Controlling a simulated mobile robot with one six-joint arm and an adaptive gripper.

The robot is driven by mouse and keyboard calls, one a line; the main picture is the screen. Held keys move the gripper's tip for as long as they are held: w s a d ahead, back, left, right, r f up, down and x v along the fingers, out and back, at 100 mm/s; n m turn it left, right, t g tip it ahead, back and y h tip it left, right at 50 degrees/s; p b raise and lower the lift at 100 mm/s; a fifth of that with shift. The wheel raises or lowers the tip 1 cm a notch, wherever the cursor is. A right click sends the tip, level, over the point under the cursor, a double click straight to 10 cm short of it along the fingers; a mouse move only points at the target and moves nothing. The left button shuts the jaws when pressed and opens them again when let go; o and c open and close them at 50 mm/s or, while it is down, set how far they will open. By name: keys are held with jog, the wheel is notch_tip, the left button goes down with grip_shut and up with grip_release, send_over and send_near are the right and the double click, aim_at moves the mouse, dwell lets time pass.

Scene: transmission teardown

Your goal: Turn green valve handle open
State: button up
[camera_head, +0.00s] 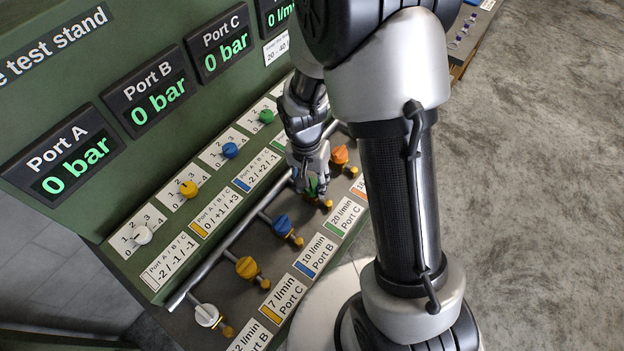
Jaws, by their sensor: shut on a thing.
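The green valve handle (310,187) sits in the row of valves along the pipe on the test stand. It lies between the blue and the orange handles and is mostly hidden by my gripper. My gripper (311,180) points down over it and is shut on it. Its brass outlet (325,202) shows just below the fingers. How far the handle is turned cannot be told.
Beside it are a blue handle (282,224), a yellow handle (246,267), a white handle (206,315) and an orange handle (340,154). Numbered knobs, such as the green knob (266,116), line the panel above. The Port A display (62,156) reads 0 bar. Open floor (540,200) lies to the right.

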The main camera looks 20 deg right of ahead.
jog(key=n, duration=0.4)
jog(key=shift+p, duration=0.3)
jog(key=shift+n+p, duration=0.3)
jog(key=shift+n, duration=1.6)
jog(key=o, duration=1)
jog(key=shift+o, duration=0.2)
notch_tip(320, 180, up, 12)
jog(key=a, duration=0.1)
jog(key=shift+s, duration=0.1)
